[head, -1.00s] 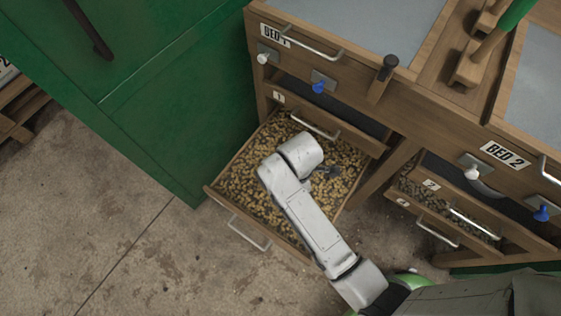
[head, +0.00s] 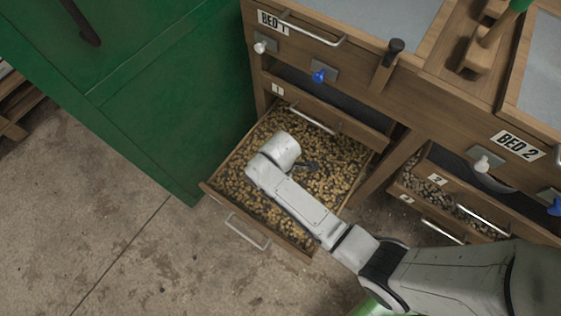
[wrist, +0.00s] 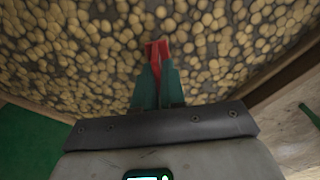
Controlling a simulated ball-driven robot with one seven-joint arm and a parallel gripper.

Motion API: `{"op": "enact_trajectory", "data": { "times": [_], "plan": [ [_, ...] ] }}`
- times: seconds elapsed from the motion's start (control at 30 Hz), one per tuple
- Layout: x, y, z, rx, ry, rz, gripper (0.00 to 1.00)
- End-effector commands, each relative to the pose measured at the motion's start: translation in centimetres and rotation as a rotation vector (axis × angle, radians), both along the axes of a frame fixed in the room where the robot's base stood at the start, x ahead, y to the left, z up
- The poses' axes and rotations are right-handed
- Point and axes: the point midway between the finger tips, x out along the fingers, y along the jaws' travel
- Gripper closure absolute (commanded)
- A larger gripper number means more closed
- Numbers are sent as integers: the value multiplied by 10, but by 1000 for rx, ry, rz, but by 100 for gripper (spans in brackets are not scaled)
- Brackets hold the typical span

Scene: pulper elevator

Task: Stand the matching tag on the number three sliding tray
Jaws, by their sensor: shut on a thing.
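The wide pulled-out tray (head: 208,190) under BED 1 is full of yellowish beans. I cannot read a number on it from here, so I cannot confirm it is number three. My gripper (wrist: 156,66) points down over the beans, its teal fingers shut on a small red tag (wrist: 157,48). The red tag shows only in part between the fingertips, and any mark on it cannot be read. In the head view my arm reaches over the tray, and the gripper is a small dark shape near its middle; the tag cannot be made out there.
A tray labelled 1 (head: 330,112) sits just above the bean tray. Tray 2 (head: 465,190) and a lower tray with a small label (head: 407,199) are under BED 2. A green cabinet (head: 165,110) stands close on the left. The concrete floor (head: 110,230) at front left is clear.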

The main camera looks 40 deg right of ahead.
Motion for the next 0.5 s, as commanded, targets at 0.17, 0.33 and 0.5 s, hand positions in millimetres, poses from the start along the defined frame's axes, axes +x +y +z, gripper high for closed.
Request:
{"op": "enact_trajectory", "data": {
  "times": [0.17, 0.33, 0.5],
  "plan": [
    [0, 0, -4, 0, 1, 2, 100],
    [0, 0, -3, 0, 1, 1, 74],
    [0, 0, -3, 0, 0, 1, 64]
  ]
}}
